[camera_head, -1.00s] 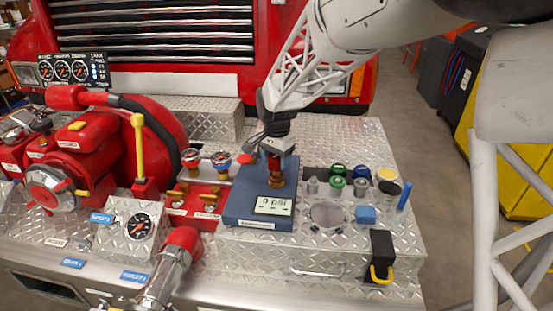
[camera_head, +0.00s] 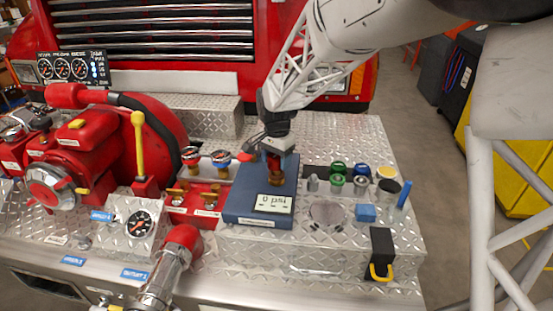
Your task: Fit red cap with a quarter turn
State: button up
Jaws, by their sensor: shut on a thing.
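My gripper (camera_head: 275,158) points down over the blue test block (camera_head: 254,190) and is shut on a small red cap (camera_head: 273,161), mostly hidden between the fingers. A brass fitting (camera_head: 277,179) stands on the block directly below the cap. I cannot tell whether the cap touches the fitting or how it is turned. The display (camera_head: 274,204) on the block reads 0 psi.
Right of the block stand green caps (camera_head: 338,169), a blue cube (camera_head: 366,212) and a blue upright marker (camera_head: 404,193). Left are two valves (camera_head: 191,156) on a red manifold (camera_head: 193,199), and a yellow lever (camera_head: 139,146). A black block (camera_head: 381,249) is at front right.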

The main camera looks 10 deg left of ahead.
jog(key=shift+f, duration=1.15)
dwell(1.6)
jog(key=shift+m, duration=0.3)
jog(key=shift+m, duration=2.3)
jog(key=shift+r, duration=0.1)
jog(key=m, duration=0.3)
jog(key=shift+m, duration=1.1)
